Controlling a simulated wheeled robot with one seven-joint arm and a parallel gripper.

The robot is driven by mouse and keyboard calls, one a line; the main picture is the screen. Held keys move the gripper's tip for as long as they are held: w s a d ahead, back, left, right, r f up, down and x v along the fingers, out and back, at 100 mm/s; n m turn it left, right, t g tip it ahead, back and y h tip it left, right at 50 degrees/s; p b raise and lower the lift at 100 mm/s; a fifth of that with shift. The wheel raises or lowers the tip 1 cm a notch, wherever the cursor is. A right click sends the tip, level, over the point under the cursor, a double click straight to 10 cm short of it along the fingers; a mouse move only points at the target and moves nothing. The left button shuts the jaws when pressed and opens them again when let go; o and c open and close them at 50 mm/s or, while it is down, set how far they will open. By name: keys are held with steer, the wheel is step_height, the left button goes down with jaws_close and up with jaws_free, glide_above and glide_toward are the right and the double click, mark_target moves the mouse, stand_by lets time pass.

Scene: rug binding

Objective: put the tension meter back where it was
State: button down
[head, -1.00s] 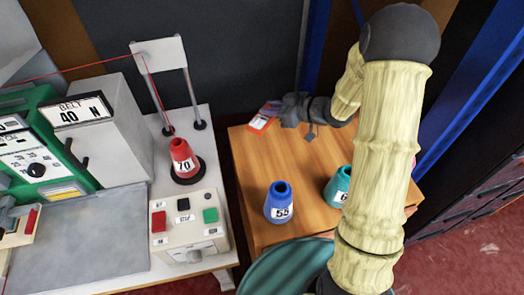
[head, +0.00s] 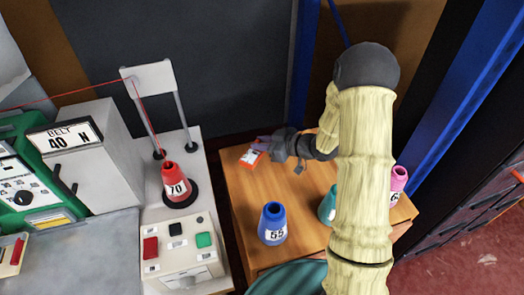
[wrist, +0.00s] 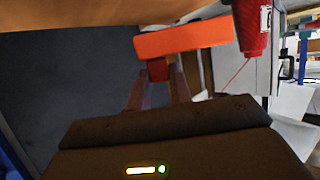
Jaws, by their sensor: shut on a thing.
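The tension meter is an orange device with a white face (head: 251,157). It shows at the back left of the wooden table in the head view. My gripper (head: 264,146) is shut on it from the right. In the wrist view, the meter's orange body (wrist: 185,38) lies crosswise at the tips of my gripper (wrist: 158,78), with a small red part between the fingers. The head view does not clearly show whether the meter touches the tabletop (head: 245,200). Where it was before is not marked in view.
A blue cone marked 55 (head: 272,225) stands at the table's front. A teal cone (head: 327,206) and a pink cone (head: 398,180) are partly behind my arm. On the left bench are a red cone marked 70 (head: 175,184), a button box (head: 178,250) and a thread guide post (head: 149,78).

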steer(key=shift+f, duration=1.85)
steer(key=shift+f, duration=0.1)
steer(key=c, duration=1.3)
jaws_free()
steer(key=shift+o, duration=0.2)
steer(key=shift+d, duration=0.15)
steer(key=v, duration=1.2)
steer(key=shift+w, duration=0.1)
